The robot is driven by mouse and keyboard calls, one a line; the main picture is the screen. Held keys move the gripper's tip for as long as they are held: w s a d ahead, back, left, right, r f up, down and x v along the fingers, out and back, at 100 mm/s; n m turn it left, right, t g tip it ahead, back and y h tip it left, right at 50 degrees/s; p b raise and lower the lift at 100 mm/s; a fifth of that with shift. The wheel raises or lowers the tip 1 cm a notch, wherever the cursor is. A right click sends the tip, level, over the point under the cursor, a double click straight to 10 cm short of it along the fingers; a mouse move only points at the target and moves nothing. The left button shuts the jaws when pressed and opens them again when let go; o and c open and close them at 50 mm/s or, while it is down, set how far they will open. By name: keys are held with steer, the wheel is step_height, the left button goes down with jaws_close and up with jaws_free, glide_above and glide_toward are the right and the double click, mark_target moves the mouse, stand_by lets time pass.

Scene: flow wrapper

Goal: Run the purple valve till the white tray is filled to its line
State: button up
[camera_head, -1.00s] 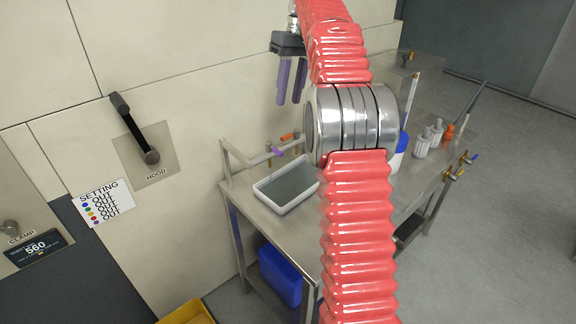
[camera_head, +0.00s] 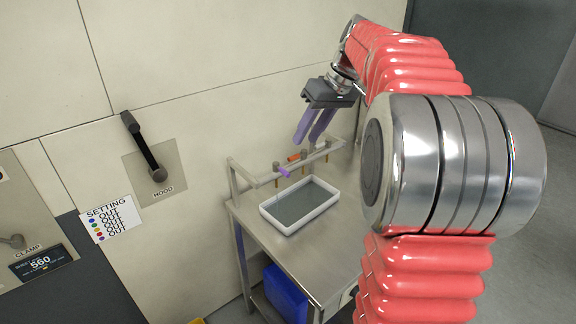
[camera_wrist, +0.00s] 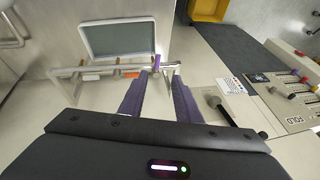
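The purple valve (camera_head: 284,171) is a small handle on the pipe rail above the tray. It also shows in the wrist view (camera_wrist: 156,62), just beyond my fingertips. The white tray (camera_head: 269,217) sits on the steel table under the spouts. Its inside looks grey; I cannot make out the line or the liquid level. It also shows in the wrist view (camera_wrist: 84,42). My gripper (camera_head: 311,138) has two purple fingers, apart and with nothing between them. It hangs above and behind the rail, pointing down, apart from the valve. In the wrist view, the fingers (camera_wrist: 158,80) point towards the rail.
Orange (camera_head: 295,157) and brownish (camera_head: 327,146) valves sit close beside the purple one on the rail. A wall panel with the HOOD lever (camera_head: 150,155) and a SETTING sign (camera_head: 110,218) are at left. A blue bin (camera_head: 284,292) stands under the table (camera_head: 315,255).

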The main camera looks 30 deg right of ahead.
mark_target(282, 172)
steer(key=shift+w+d+r, duration=0.15)
steer(key=shift+w, duration=0.15)
steer(key=x, duration=1.3)
steer(key=shift+w+f, duration=0.3)
steer(key=shift+w, duration=0.05)
jaws_close()
